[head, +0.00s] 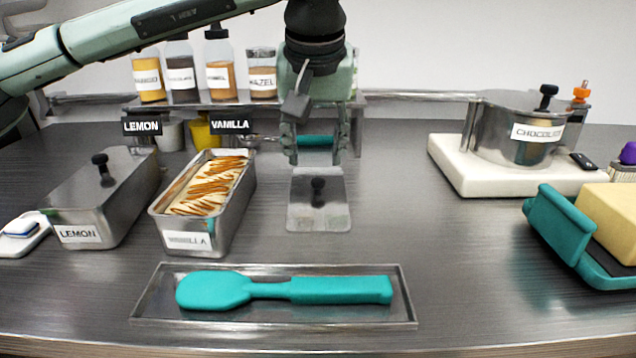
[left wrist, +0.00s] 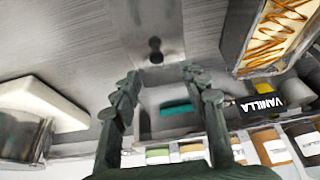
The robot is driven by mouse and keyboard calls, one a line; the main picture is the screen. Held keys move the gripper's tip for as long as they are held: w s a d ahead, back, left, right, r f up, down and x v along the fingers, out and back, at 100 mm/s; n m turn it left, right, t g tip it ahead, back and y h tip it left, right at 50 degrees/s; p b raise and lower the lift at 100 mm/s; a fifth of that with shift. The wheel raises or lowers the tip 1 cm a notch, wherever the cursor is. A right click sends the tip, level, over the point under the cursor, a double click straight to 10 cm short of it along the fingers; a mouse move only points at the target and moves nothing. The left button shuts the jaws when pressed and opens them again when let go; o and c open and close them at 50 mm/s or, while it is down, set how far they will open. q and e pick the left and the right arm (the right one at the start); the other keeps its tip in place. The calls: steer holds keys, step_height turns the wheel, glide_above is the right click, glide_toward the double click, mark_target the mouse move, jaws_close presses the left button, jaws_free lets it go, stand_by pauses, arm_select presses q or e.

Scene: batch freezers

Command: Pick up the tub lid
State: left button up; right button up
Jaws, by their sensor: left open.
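The tub lid (head: 320,216) is a grey metal plate with a black knob (head: 318,185). It lies flat on the steel counter, right of the open vanilla tub (head: 225,222). My left gripper (head: 318,160) points down above the lid's far end, its fingers apart with nothing between them. In the left wrist view the lid (left wrist: 160,20) and its knob stand just beyond the open fingertips (left wrist: 160,82). The fingers seem clear of the knob. My right gripper is in neither view.
A lidded lemon tub (head: 85,205) stands at left. A steel tray (head: 160,310) with a teal spatula (head: 290,290) lies in front. A shelf with bottles (head: 220,70) is behind. A chocolate pot (head: 510,130) on a white base stands right. Counter right of the lid is clear.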

mark_target(318, 181)
arm_select(q)
step_height(318, 181, down, 2)
steer(key=shift+w, duration=0.15)
steer(key=x, duration=0.3)
steer(key=shift+d, duration=0.2)
steer(key=shift+w+f+b, duration=0.2)
steer(key=shift+f+b, duration=0.3)
steer(key=shift+f, duration=0.15)
steer(key=shift+w+f, duration=0.15)
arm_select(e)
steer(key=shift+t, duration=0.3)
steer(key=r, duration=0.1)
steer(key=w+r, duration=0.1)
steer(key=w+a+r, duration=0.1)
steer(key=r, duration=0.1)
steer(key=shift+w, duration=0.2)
arm_select(q)
steer(key=shift+c, duration=0.6)
jaws_close()
